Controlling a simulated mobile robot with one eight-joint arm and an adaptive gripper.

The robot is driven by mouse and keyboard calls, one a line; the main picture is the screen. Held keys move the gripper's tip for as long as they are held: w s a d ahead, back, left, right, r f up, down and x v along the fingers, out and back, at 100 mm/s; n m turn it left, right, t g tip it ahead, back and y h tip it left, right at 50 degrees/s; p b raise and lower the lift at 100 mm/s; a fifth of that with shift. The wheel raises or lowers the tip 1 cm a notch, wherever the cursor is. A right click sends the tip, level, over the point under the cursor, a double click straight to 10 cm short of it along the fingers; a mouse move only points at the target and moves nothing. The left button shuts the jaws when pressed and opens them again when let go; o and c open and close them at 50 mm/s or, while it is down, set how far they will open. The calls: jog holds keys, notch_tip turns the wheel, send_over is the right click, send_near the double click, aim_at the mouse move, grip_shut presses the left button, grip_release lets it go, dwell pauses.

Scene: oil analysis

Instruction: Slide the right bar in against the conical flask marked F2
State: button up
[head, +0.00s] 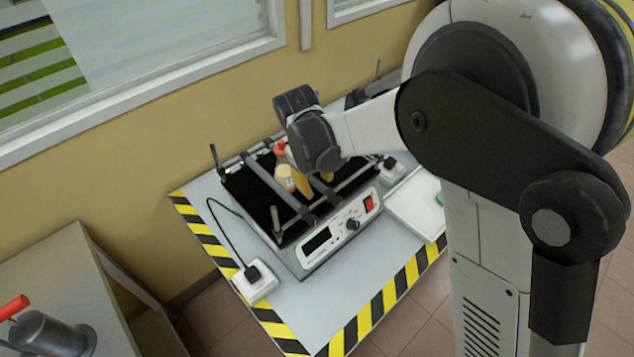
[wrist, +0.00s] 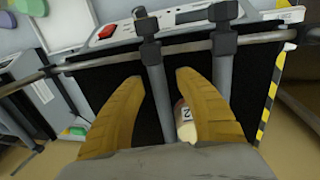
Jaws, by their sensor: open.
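My gripper (wrist: 155,78) is open in the wrist view, its two yellow fingers apart on either side of one grey bar (wrist: 155,72). This bar is the right one in the head view. A pale flask (wrist: 185,122) shows just right of that bar in the wrist view, partly hidden by the right finger. Its label shows only part of a mark, perhaps a 2. The other bar (wrist: 222,62) lies beyond the right finger. In the head view my gripper (head: 316,180) is low over the shaker, and a pale flask (head: 286,178) shows beside its fingers.
The shaker's dark platform (head: 254,203) has side rails and corner posts. Its control panel (head: 338,236) faces the front. A white plug box (head: 255,284) and a white tray (head: 414,208) flank it on the striped table. A red object (head: 280,148) stands behind the pale flask.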

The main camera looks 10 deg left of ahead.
notch_tip(320, 180, up, 12)
jog(key=s+a, duration=0.1)
jog(key=shift+s+a+f, duration=0.2)
jog(key=shift+s+a, duration=0.1)
jog(key=shift+s, duration=0.1)
jog(key=s+d+r+m+t+y, duration=0.1)
jog(key=s+d+r+m, duration=0.15)
jog(key=d, duration=0.55)
jog(key=s+d+r+m+t, duration=0.15)
jog(key=s+d+r, duration=0.25)
jog(key=d, duration=0.4)
jog(key=s+d+f+m+t, duration=0.2)
jog(key=s+d+m, duration=0.3)
jog(key=s+d, duration=0.4)
jog(key=shift+s+d+f+m+t, duration=0.3)
jog(key=shift+d+t, duration=0.25)
jog(key=shift+d, duration=0.2)
